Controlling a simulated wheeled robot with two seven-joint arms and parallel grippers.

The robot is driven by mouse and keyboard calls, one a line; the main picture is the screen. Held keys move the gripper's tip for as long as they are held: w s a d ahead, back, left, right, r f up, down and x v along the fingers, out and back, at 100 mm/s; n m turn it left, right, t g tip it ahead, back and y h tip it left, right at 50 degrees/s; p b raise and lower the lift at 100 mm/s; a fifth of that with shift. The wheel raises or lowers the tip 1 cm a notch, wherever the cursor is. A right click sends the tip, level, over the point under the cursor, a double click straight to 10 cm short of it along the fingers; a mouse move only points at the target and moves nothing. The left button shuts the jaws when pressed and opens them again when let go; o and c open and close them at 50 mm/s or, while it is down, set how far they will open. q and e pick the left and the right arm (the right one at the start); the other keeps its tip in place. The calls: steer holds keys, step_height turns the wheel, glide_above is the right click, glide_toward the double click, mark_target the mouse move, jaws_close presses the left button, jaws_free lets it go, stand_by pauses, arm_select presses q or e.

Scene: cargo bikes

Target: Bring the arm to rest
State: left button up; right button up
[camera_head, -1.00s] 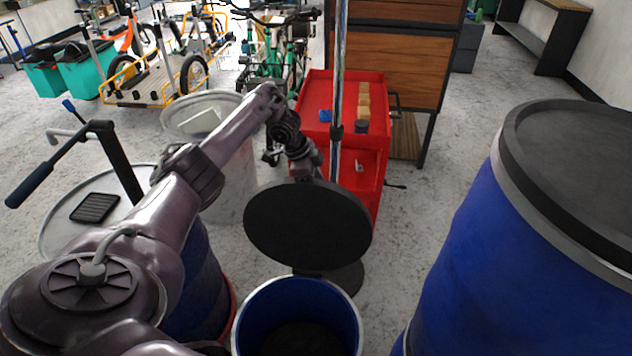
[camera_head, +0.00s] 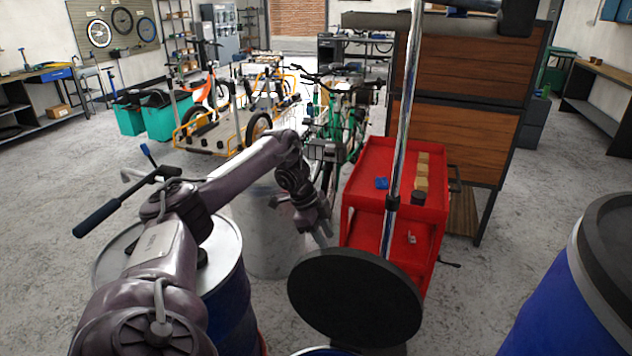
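My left arm reaches in from the lower left, bent at the elbow, over the top of a blue drum. My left gripper (camera_head: 322,234) points downward, between the grey metal drum and the red cart. Its small fingers are near each other, and I cannot make out a gap between them. I see nothing held in it. My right arm and gripper are not in view.
A red cart (camera_head: 383,186) carries a blue item and several small blocks. A chrome pole (camera_head: 405,110) stands before it. A black round disc (camera_head: 356,297) is close in front. Blue drums stand left (camera_head: 232,290) and right (camera_head: 545,315). Grey floor is open at right.

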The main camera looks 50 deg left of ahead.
arm_select(q)
steer(key=shift+s+a+r, duration=0.15)
steer(key=shift+s+a, duration=0.6)
steer(key=shift+s, duration=0.05)
steer(key=shift+w, duration=0.1)
